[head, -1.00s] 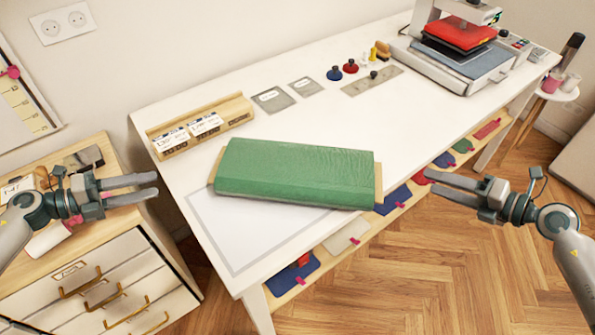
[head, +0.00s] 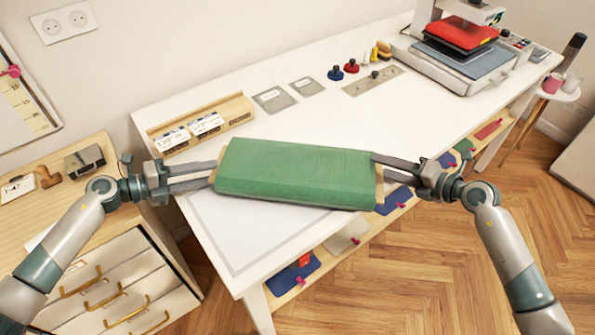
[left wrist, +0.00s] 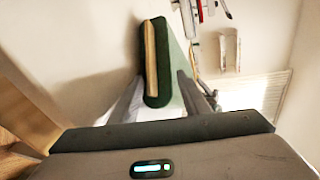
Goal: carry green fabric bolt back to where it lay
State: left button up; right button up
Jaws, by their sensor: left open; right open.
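My left gripper (head: 214,173) is open at the bolt's left end. In the left wrist view the bolt's end (left wrist: 152,62) stands between my two open fingers (left wrist: 158,97). My right gripper (head: 379,169) is open at the bolt's right end, its fingers reaching that end. Whether any finger touches the bolt cannot be told.
The white table (head: 240,235) has a marked rectangle at its front left. A wooden card holder (head: 205,124) stands behind the bolt's left end. A heat press (head: 460,50) stands at the back right. A drawer cabinet (head: 110,270) is at the left.

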pick_arm(q)
jog(key=shift+w+d+f, duration=0.15)
jog(key=shift+w+d, duration=0.1)
jog(key=shift+d, duration=0.2)
pick_arm(e)
jog(key=shift+w+a+f, duration=0.2)
jog(key=shift+w+a, duration=0.2)
pick_arm(q)
jog(key=shift+c, duration=0.5)
pick_arm(e)
jog(key=shift+c, duration=0.7)
pick_arm(q)
grip_shut()
pick_arm(e)
grip_shut()
pick_arm(q)
jog(key=shift+w+r, duration=0.1)
jog(key=shift+r, duration=0.1)
pick_arm(e)
jog(key=shift+w+r, duration=0.1)
jog(key=shift+r, duration=0.05)
